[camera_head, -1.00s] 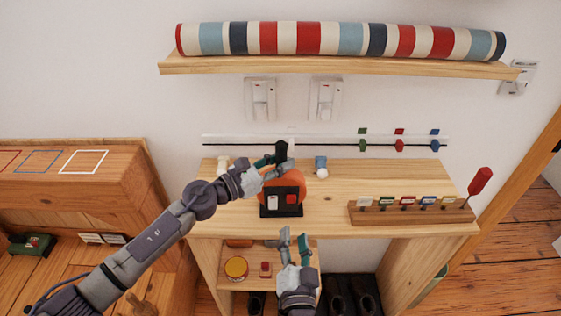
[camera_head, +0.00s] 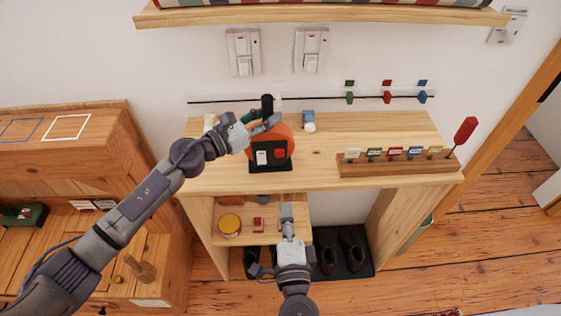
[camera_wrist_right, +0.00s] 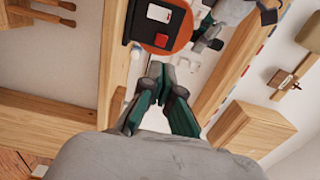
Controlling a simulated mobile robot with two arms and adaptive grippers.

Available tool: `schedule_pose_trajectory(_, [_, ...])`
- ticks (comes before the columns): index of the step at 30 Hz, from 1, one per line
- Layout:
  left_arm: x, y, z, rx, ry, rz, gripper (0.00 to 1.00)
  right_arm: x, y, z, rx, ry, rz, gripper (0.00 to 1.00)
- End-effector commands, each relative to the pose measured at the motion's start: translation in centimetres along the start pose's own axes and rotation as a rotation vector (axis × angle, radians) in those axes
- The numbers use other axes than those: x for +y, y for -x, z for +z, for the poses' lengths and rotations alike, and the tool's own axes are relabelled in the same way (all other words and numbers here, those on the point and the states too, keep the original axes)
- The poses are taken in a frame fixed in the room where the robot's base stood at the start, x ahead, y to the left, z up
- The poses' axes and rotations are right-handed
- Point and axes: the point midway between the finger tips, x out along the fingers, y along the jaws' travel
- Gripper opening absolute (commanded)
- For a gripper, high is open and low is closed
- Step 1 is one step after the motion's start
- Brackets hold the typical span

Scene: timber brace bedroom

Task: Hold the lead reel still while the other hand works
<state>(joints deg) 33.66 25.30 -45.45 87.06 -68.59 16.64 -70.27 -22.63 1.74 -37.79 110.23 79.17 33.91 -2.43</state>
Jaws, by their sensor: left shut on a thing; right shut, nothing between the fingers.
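The lead reel (camera_head: 285,131) is an orange disc with a black front panel carrying a white and a red switch. It stands upright on the wooden bench top, and also shows at the top of the right wrist view (camera_wrist_right: 181,38). My left gripper (camera_head: 264,121) is shut at the top of the reel, by its black handle (camera_head: 267,103); the exact contact is partly hidden by the fingers. My right gripper (camera_head: 286,211) is shut and empty, below and in front of the bench edge, apart from the reel. Its closed fingers (camera_wrist_right: 160,77) fill the middle of the wrist view.
A blue-and-white item (camera_head: 309,122) is behind the reel. A yellow-lidded tin (camera_head: 229,224) and boots (camera_head: 352,249) are below.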

Motion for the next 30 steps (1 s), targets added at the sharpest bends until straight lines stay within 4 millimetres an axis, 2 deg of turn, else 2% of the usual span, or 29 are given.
schedule_pose_trajectory(10, [0.0,0.0,0.0,0.000,0.000,0.000,0.00,0.0,0.0,0.0,0.000,-0.012,0.000,0.00])
schedule_pose_trajectory(14, [0.0,0.0,0.0,0.000,0.000,0.000,0.00,-0.1,-0.8,0.0,0.001,-0.012,-0.002,0.00])
schedule_pose_trajectory(17, [0.0,0.0,0.0,0.000,0.000,0.000,0.00,-0.1,-2.3,0.0,0.003,-0.013,-0.003,0.00])
schedule_pose_trajectory(30, [0.0,0.0,0.0,0.000,0.000,0.000,0.00,-0.1,-11.3,0.0,0.001,-0.011,-0.003,0.00])
